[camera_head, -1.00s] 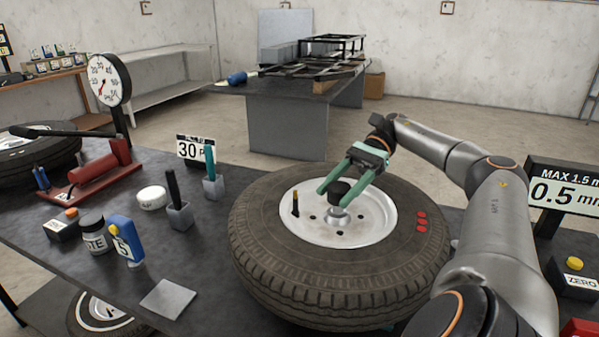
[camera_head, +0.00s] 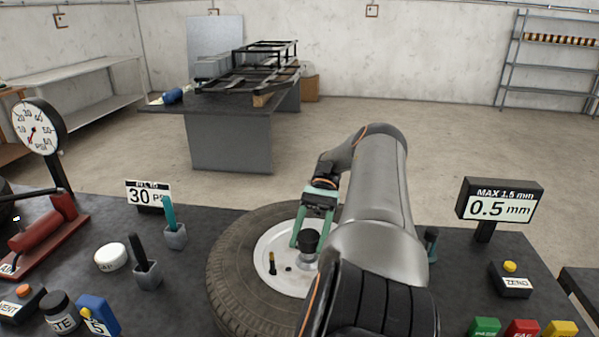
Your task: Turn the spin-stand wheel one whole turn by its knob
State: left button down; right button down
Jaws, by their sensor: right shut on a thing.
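The spin-stand wheel, a dark tyre (camera_head: 226,273) with a white rim (camera_head: 262,252), lies flat on the dark bench. A black knob (camera_head: 309,242) stands up on a silver hub in the rim. My right gripper (camera_head: 309,238), with green fingers, is shut on the knob, one finger at each side of it. A short dark valve stem (camera_head: 271,262) stands on the rim left of the knob. My right arm hides the right part of the wheel. My left gripper is not in view.
A gauge (camera_head: 38,128), a red pump (camera_head: 45,235), a "30" sign (camera_head: 148,193) and small holders stand left of the wheel. A "0.5 mm" display (camera_head: 500,207), a ZERO button box (camera_head: 511,280) and coloured blocks (camera_head: 522,328) are at right.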

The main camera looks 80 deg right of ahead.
jog(key=shift+a+f, duration=0.1)
jog(key=shift+f, duration=0.15)
jog(key=c, duration=0.5)
grip_release()
jog(key=o, duration=0.3)
jog(key=shift+r, duration=0.15)
notch_tip(320, 180, up, 4)
jog(key=p, duration=0.3)
jog(key=shift+s+a+b, duration=0.15)
jog(key=shift+a+b, duration=0.15)
jog(key=s+a+r+b, duration=0.1)
jog(key=s+a+r, duration=0.3)
jog(key=a+r, duration=0.5)
jog(key=a, duration=0.3)
jog(key=shift+a+b, duration=0.4)
